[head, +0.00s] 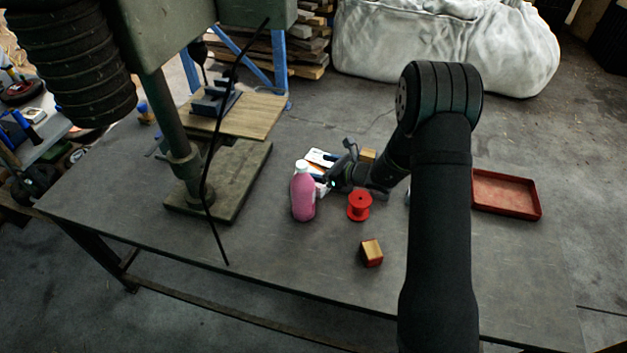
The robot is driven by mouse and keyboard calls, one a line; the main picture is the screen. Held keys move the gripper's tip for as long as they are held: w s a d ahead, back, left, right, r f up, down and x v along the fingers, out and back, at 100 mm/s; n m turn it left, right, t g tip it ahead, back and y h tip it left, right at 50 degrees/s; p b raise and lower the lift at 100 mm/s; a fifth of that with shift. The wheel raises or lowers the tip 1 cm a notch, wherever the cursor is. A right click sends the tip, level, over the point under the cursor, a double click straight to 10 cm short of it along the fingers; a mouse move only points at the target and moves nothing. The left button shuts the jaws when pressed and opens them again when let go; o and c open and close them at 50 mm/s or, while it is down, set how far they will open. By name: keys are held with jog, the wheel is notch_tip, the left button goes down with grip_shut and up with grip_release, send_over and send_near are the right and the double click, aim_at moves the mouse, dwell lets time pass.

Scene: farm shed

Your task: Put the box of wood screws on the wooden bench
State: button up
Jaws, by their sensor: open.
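A white box with orange and dark markings (317,156) lies on the grey table, partly hidden by my gripper; it may be the box of wood screws, but its label is unreadable. My gripper (326,171) is open, low over the table at this box, with its fingers pointing left. I cannot tell whether the fingers touch the box. The grey tabletop (300,246) is dark and flat; I cannot tell whether this is the wooden bench, and no other clear wooden bench shows.
A red spool (359,206), a wooden block (371,253) and another block (367,155) are nearby. A drill press (180,155) stands left; a red tray (507,211) lies right. The front left tabletop is clear.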

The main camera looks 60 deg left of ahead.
jog(key=shift+f, duration=0.75)
notch_tip(320, 180, down, 3)
jog(key=shift+r, duration=0.2)
jog(key=shift+x, duration=1.5)
jog(key=shift+r, duration=0.1)
jog(key=c, duration=1.3)
jog(key=shift+r, duration=0.15)
